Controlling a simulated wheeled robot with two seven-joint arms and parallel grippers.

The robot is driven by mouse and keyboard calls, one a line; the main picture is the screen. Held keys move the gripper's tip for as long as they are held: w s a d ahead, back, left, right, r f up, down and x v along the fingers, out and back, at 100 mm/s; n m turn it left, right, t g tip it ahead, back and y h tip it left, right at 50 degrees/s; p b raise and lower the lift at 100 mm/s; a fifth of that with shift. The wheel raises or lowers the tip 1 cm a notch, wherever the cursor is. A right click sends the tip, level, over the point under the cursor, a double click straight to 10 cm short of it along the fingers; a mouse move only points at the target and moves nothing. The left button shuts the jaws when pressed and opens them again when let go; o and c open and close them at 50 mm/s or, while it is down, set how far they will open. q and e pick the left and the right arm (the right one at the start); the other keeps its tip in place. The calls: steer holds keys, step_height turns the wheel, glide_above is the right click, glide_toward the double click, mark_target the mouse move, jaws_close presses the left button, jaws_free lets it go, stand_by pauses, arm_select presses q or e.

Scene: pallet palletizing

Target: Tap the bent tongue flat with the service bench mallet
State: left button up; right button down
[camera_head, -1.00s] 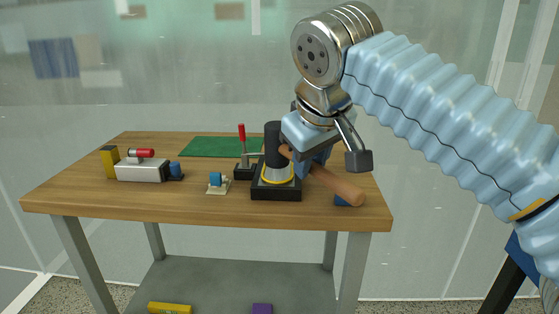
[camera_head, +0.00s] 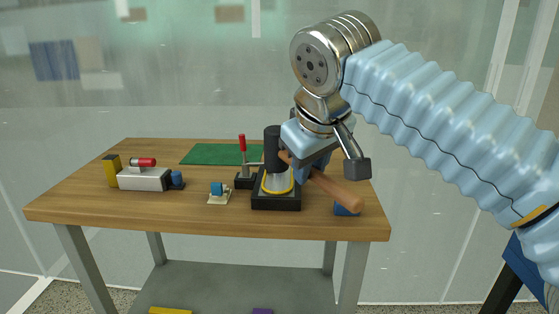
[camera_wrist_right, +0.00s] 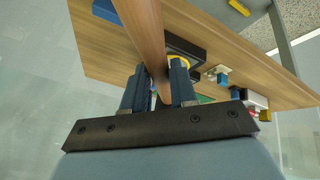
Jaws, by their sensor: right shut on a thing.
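The mallet has a black head (camera_head: 273,150) and a wooden handle (camera_head: 338,190). My right gripper (camera_head: 312,170) is shut on the handle, which also runs between its fingers (camera_wrist_right: 157,88) in the right wrist view. The mallet's head appears upright over a grey piece with a yellow ring (camera_head: 277,190), set on a black base (camera_head: 276,204) on the bench. I cannot tell whether head and grey piece touch. The bent tongue cannot be made out. My left gripper is not in view.
The wooden bench (camera_head: 150,215) also carries a grey device with a red part (camera_head: 145,178), a small blue part on a pale plate (camera_head: 218,192), a red-handled lever (camera_head: 243,165), a green mat (camera_head: 215,153) and a blue block (camera_head: 346,210). The front left is clear.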

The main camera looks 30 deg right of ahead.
step_height(320, 180, down, 5)
steer(key=b, duration=0.4)
steer(key=shift+r+p, duration=2.4)
steer(key=shift+r, duration=0.05)
steer(key=shift+f, duration=0.1)
step_height(320, 180, down, 4)
steer(key=b, duration=0.3)
step_height(320, 180, up, 4)
steer(key=p, duration=0.3)
steer(key=shift+d+p, duration=0.1)
steer(key=shift+p, duration=0.2)
steer(key=shift+f, duration=0.1)
